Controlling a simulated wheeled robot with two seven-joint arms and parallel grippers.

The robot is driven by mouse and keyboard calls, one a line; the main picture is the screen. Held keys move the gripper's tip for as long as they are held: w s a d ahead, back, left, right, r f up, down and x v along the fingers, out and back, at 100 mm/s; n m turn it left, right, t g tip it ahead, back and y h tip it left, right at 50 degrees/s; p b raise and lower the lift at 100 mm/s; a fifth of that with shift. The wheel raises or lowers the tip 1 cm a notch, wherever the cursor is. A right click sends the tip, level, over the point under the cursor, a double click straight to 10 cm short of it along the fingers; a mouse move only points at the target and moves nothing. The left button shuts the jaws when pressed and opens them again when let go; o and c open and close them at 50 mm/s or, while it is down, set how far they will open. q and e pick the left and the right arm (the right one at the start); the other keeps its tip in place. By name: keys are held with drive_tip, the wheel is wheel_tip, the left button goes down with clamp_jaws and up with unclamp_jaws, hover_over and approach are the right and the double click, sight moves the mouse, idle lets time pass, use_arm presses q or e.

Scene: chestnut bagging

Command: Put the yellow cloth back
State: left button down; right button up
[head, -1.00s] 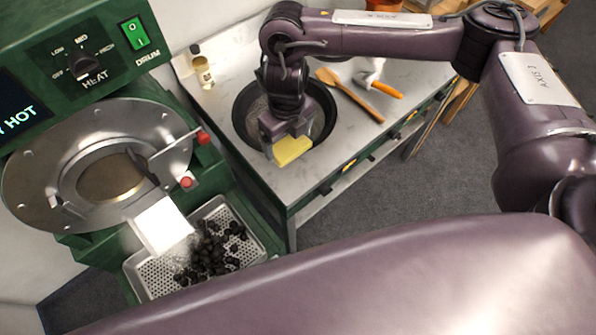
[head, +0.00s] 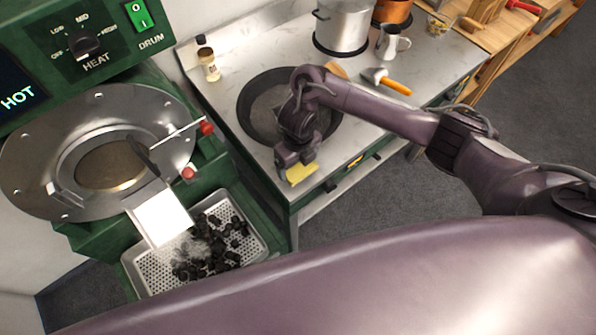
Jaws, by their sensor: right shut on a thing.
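The yellow cloth (head: 301,174) shows in the head view at the front edge of the steel-topped counter. My right gripper (head: 296,163) is shut on it, pointing down, in front of the dark pan. The cloth is at or just above the counter top; I cannot tell if it touches. The gripper hides part of the cloth. My left gripper is not in view.
A dark round pan (head: 257,122) sits behind my right gripper, partly hidden by my arm. The roaster (head: 28,150) and a perforated tray (head: 150,272) of dark chestnuts are left.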

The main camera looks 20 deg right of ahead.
sight(298, 165)
drive_tip(key=shift+f, duration=2.1)
drive_tip(key=o, duration=0.7)
